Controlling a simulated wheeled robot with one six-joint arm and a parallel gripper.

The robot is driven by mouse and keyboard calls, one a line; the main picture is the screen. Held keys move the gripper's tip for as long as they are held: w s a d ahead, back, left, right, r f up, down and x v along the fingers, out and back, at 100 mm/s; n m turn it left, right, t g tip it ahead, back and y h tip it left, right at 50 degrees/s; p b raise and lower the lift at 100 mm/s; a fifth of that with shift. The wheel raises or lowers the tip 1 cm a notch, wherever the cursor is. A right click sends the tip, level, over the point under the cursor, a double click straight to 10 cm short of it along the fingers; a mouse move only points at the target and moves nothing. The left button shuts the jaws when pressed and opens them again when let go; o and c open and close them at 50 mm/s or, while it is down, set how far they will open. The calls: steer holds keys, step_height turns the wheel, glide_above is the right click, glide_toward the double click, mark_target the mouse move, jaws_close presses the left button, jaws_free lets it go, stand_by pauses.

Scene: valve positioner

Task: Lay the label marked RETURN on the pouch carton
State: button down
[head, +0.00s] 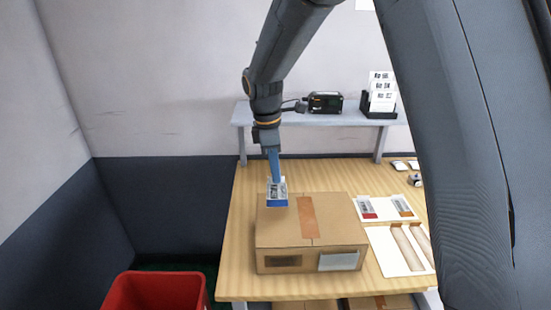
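The carton (285,232) is a closed brown box on the wooden table, with an orange-brown tape strip across its top. A whitish pouch-like patch (340,261) and a dark printed patch are on its front face. My gripper (275,180) points down over the carton's back left corner. Its blue fingers look shut on a small label (277,194) with a blue band along its lower edge. The label overlaps the carton's top in the picture; I cannot tell whether it touches. Its print is too small to read.
Two more labels, one with a red band (369,215) and one with an orange band (405,213), lie on a white sheet right of the carton. A white tray (385,249) holds tan strips. A grey shelf (345,118) stands behind with a black device. A red bin (155,292) is front left.

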steer(key=f+b, duration=0.4)
steer(key=f, duration=0.1)
steer(key=f+b, duration=0.2)
steer(key=shift+w+f, duration=0.3)
steer(key=shift+f, duration=0.1)
steer(key=shift+d+p, duration=0.1)
steer(key=shift+p, duration=0.55)
stand_by(1.1)
steer(key=shift+f+p, duration=0.45)
steer(key=shift+f, duration=0.05)
stand_by(1.8)
steer(key=c, duration=2)
jaws_free()
